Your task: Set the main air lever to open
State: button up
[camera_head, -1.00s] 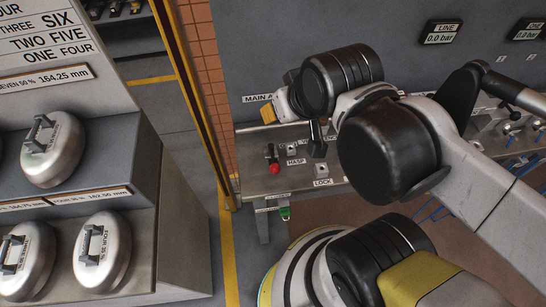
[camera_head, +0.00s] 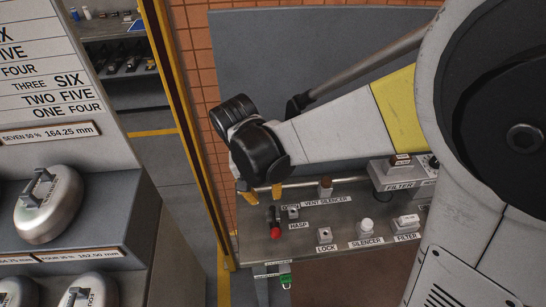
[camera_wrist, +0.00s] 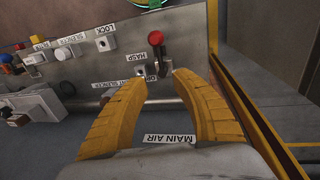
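The main air lever (camera_head: 275,232) has a red knob and a dark stem and stands at the left end of the grey valve bench. It also shows in the wrist view (camera_wrist: 157,38), upper centre, beside the HASP label. A MAIN AIR label (camera_wrist: 170,138) lies between my finger bases in the wrist view. My gripper (camera_head: 262,198) is above and behind the lever. Its yellow fingers are spread, with the tips (camera_wrist: 160,78) apart and nothing between them. The lever stem lies just beyond the tips. Contact is not visible.
The grey bench (camera_head: 255,245) carries a hasp (camera_head: 293,212), a lock knob (camera_head: 324,235), a silencer knob (camera_head: 366,225) and filter parts to the right. A yellow-edged post (camera_head: 180,110) stands left. A shelf with silver discs (camera_head: 48,205) is nearer left.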

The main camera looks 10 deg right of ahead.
aim_at(273, 217)
jog(key=f+b, duration=0.1)
jog(key=f, duration=0.2)
jog(key=d+f+b, duration=0.1)
jog(key=f+b, duration=0.1)
jog(key=f, duration=0.2)
jog(key=d+f+b, duration=0.1)
jog(key=f, duration=0.2)
jog(key=shift+f+b, duration=0.3)
jog(key=shift+f, duration=0.1)
grip_shut()
